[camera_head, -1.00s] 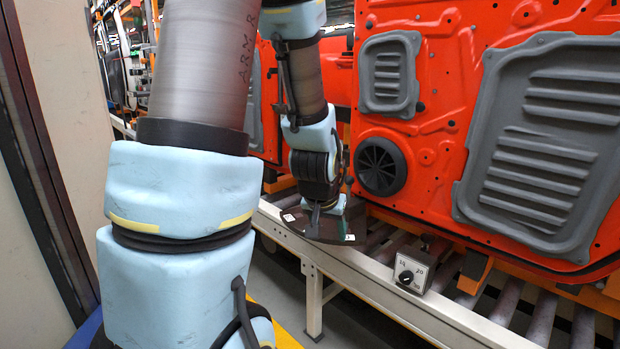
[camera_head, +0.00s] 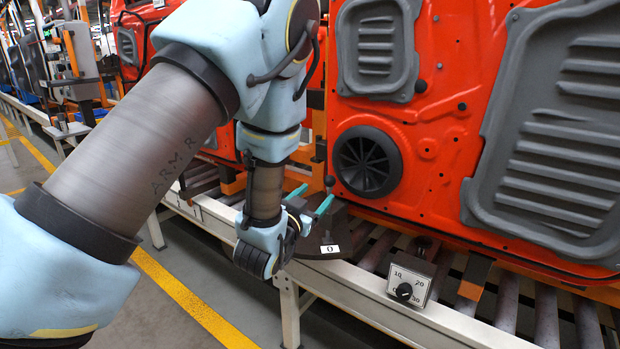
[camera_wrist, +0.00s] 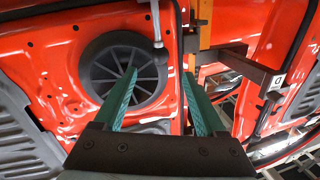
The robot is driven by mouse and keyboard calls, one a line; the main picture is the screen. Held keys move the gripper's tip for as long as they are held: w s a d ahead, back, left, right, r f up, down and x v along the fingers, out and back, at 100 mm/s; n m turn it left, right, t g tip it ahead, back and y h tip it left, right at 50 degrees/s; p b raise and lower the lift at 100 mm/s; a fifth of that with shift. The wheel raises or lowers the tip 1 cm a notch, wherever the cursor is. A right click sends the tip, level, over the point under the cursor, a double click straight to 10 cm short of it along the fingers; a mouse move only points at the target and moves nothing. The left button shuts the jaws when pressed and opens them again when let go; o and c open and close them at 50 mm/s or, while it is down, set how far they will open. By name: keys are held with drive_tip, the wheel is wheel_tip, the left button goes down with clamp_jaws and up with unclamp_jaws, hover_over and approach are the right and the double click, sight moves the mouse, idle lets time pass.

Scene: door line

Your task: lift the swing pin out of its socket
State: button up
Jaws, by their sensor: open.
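A thin upright pin with a round knob (camera_head: 329,182), which I take to be the swing pin, stands on the dark base (camera_head: 335,236) at the conveyor's edge. Its lower end and socket are hard to make out. In the wrist view a grey rod with a ball end (camera_wrist: 158,44), apparently the same pin, hangs from the top edge. My gripper (camera_head: 311,199) is open, its teal fingers pointing toward the pin. In the wrist view my gripper (camera_wrist: 160,73) has nothing between its fingers, and the ball end appears just beyond the gap between the tips.
A red door panel (camera_head: 430,140) with a round black speaker (camera_head: 367,161) stands close behind and right of the pin. A dial box (camera_head: 408,283) sits on the conveyor rail (camera_head: 350,295). An orange post (camera_wrist: 203,22) and dark bar (camera_wrist: 250,65) are near in the wrist view.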

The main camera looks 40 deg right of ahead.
sight(328, 183)
drive_tip(key=p+x, duration=0.3)
drive_tip(key=x, duration=0.7)
drive_tip(key=shift+c, duration=0.3)
clamp_jaws()
idle(0.9)
